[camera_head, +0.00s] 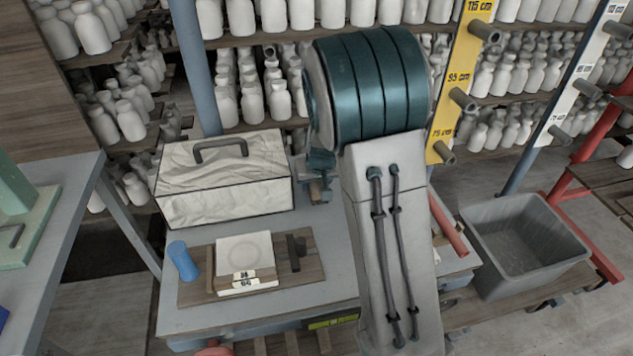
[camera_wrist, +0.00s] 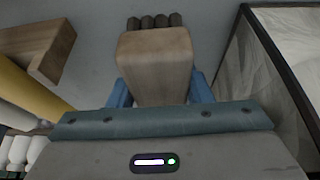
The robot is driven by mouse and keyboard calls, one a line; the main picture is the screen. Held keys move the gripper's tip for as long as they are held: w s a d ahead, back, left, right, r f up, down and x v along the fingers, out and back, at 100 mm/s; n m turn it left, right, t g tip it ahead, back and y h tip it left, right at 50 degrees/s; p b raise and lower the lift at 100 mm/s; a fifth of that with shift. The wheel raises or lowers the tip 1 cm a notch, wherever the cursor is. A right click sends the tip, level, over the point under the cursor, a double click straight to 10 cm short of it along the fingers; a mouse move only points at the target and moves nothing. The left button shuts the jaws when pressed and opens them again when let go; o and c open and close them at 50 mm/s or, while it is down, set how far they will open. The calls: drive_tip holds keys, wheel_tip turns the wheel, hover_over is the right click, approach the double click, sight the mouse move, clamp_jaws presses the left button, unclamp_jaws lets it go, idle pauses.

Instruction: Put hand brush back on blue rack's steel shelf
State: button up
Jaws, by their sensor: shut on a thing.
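The hand brush (camera_wrist: 155,66) has a pale wooden body and dark bristle tufts at its far end. My gripper (camera_wrist: 160,88) is shut on it, with a blue finger on each side of the wood. In the head view my arm covers most of this area; a small part of the gripper and the brush (camera_head: 318,190) shows left of the arm, beside the toolbox. The grey steel shelf (camera_head: 337,240) of the blue-edged rack lies below. I cannot tell whether the brush touches it.
A white, crumpled-looking toolbox (camera_head: 225,190) stands at the shelf's back left. A wooden board (camera_head: 195,292) with a tile and a blue cylinder (camera_head: 183,261) lies in front. A grey bin (camera_head: 525,240) stands right. Bottle shelves (camera_head: 265,125) fill the back.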

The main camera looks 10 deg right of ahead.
drive_tip(key=o, duration=0.9)
drive_tip(key=shift+s+r, duration=0.1)
drive_tip(key=shift+r, duration=0.4)
drive_tip(key=p+v, duration=0.2)
drive_tip(key=v, duration=0.8)
drive_tip(key=shift+s, duration=0.15)
drive_tip(key=shift+s+r, duration=0.35)
drive_tip(key=shift+r, duration=0.15)
drive_tip(key=shift+g, duration=0.9)
drive_tip(key=s+r, duration=0.1)
drive_tip(key=s, duration=0.6)
drive_tip(key=s+r, duration=0.1)
drive_tip(key=s, duration=0.7)
drive_tip(key=s+r, duration=0.1)
drive_tip(key=s, duration=0.6)
drive_tip(key=shift+s+r, duration=0.25)
drive_tip(key=shift+r, duration=0.05)
